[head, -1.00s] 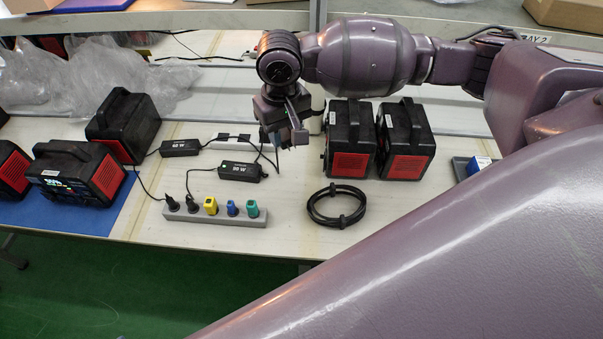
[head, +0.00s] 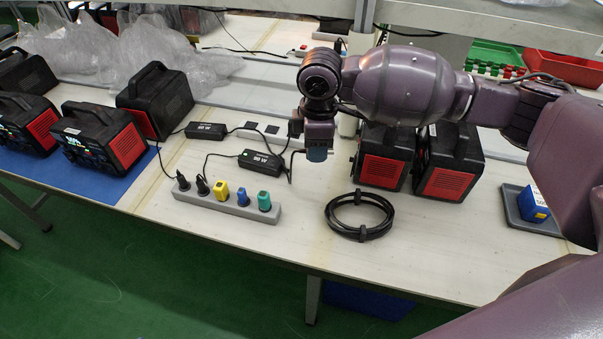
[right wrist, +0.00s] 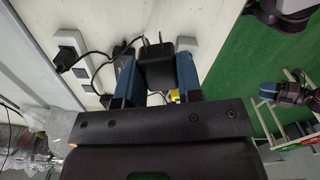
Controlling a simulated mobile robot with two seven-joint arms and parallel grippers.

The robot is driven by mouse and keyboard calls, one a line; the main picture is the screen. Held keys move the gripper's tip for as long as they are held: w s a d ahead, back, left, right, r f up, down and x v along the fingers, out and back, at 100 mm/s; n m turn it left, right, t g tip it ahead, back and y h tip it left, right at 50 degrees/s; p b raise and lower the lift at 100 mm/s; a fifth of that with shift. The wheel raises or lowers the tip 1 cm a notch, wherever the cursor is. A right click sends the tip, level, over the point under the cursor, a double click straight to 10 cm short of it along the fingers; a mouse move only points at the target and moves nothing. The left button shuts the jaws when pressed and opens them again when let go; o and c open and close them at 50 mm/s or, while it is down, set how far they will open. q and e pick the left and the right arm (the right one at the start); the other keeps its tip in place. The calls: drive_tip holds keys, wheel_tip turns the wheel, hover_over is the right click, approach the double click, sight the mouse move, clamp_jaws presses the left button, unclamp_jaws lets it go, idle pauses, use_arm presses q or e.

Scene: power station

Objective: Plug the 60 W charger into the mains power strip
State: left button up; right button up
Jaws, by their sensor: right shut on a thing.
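My right gripper (head: 316,153) is above the table, right of the black charger bricks. In the right wrist view its blue fingers (right wrist: 157,80) are shut on a black plug-like block (right wrist: 157,68) with thin prongs pointing up in the picture. One black charger brick (head: 262,160) lies nearer, another (head: 205,130) lies behind it; their small labels are hard to read. A grey power strip (head: 230,205) carries black, yellow, blue and green plugs in a row. A pale strip with dark sockets (head: 250,135) lies behind, partly hidden by the gripper.
A coiled black cable (head: 360,215) lies near the front edge. Black and red power units (head: 385,160) stand right of the gripper, and more (head: 105,135) stand on a blue mat at left. A grey tray (head: 530,215) with a blue box is at right. Plastic wrap lies behind.

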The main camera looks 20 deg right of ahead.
sight(304, 194)
drive_tip(key=w+f+n+b, duration=0.1)
drive_tip(key=f+n, duration=0.2)
drive_tip(key=w+a+f+n+b, duration=0.1)
drive_tip(key=f+n+b, duration=0.1)
drive_tip(key=f+n, duration=0.1)
drive_tip(key=w+f+n+b, duration=0.1)
drive_tip(key=f+n+b, duration=0.1)
drive_tip(key=f+n, duration=0.1)
drive_tip(key=shift+w+a+f, duration=0.2)
drive_tip(key=shift+w+f, duration=0.05)
drive_tip(key=shift+f, duration=0.5)
drive_tip(key=shift+f+b, duration=0.95)
drive_tip(key=shift+f, duration=0.45)
wheel_tip(304, 194, down, 2)
drive_tip(key=shift+b, duration=0.6)
drive_tip(key=shift+f, duration=0.45)
use_arm(q)
wheel_tip(304, 194, down, 10)
drive_tip(key=s+g, duration=0.1)
drive_tip(key=shift+s+r+g, duration=0.15)
drive_tip(key=shift+s+g, duration=0.15)
drive_tip(key=shift+s, duration=0.1)
use_arm(e)
drive_tip(key=shift+f, duration=0.3)
